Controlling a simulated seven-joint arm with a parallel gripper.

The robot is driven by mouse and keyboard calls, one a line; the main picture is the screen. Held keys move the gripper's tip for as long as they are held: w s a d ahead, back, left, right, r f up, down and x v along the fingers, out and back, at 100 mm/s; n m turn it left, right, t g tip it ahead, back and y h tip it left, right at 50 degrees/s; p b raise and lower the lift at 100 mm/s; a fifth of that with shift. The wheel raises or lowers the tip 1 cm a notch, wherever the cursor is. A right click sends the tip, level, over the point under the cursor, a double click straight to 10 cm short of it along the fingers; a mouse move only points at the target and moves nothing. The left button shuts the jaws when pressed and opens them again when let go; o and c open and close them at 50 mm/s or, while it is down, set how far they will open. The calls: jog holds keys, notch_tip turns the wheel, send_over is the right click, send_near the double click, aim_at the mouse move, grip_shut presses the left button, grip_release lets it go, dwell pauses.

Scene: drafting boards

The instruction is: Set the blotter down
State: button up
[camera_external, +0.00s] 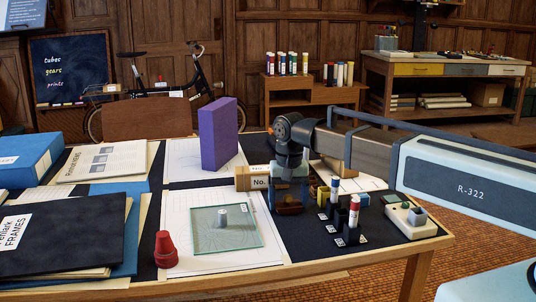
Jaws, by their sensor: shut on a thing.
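My gripper (289,188) points down over the right half of the dark drafting table (320,240). It is shut on a small brown wooden thing, which looks like the blotter (290,208). The gripper hides the upper part of the blotter. The blotter is low over the dark table top, just right of the paper with the glass plate; I cannot tell whether it touches the table.
A wooden block marked "No." (254,179) is close on the left, with a purple upright box (219,134) behind. A glass plate (226,240) with a small metal cylinder lies front left.

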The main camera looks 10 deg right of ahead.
aim_at(288, 195)
jog(key=o, duration=1)
jog(key=shift+c, duration=0.2)
notch_tip(288, 195, up, 12)
jog(key=shift+r, duration=0.15)
